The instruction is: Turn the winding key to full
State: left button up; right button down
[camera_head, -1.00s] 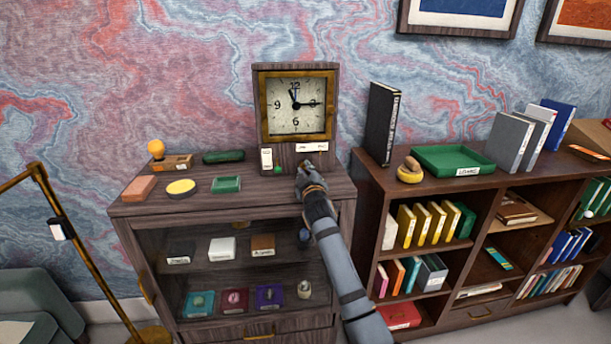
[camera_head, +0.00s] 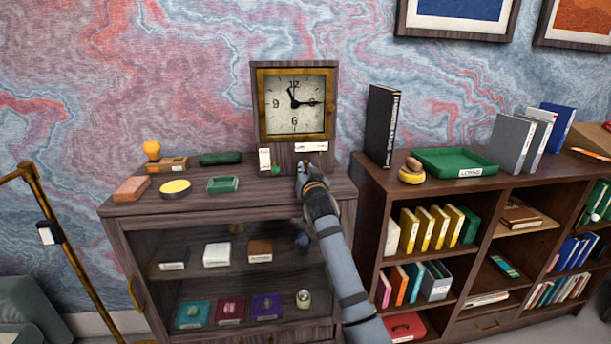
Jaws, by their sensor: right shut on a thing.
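A square clock (camera_head: 294,103) in a dark wood case stands at the back of the cabinet top. Its hands point near 11 and 3. A white label strip (camera_head: 311,147), a white card (camera_head: 264,159) and a small green spot (camera_head: 276,169) show on its lower front. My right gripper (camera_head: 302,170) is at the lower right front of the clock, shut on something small. The thing in its fingers is hidden by the gripper, so I cannot make out the winding key. My left gripper is out of view.
The cabinet top (camera_head: 240,208) also holds a yellow disc (camera_head: 175,188), a green tray (camera_head: 222,185), a brown block (camera_head: 131,189) and a stamp with an orange knob (camera_head: 152,150). A bookcase with a larger green tray (camera_head: 455,163) stands at right.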

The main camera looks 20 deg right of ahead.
jog(key=m+b, duration=0.1)
jog(key=m, duration=0.1)
jog(key=m+b, duration=0.1)
jog(key=m, duration=0.1)
jog(key=m+b, duration=0.1)
jog(key=m, duration=0.2)
jog(key=shift+d+f, duration=0.1)
jog(key=shift+f, duration=0.25)
jog(key=m+b, duration=0.2)
jog(key=m, duration=0.2)
jog(key=shift+m+b, duration=0.5)
jog(key=shift+m, duration=0.9)
jog(key=c, duration=1.4)
grip_release()
jog(key=shift+o, duration=0.2)
jog(key=shift+r, duration=0.1)
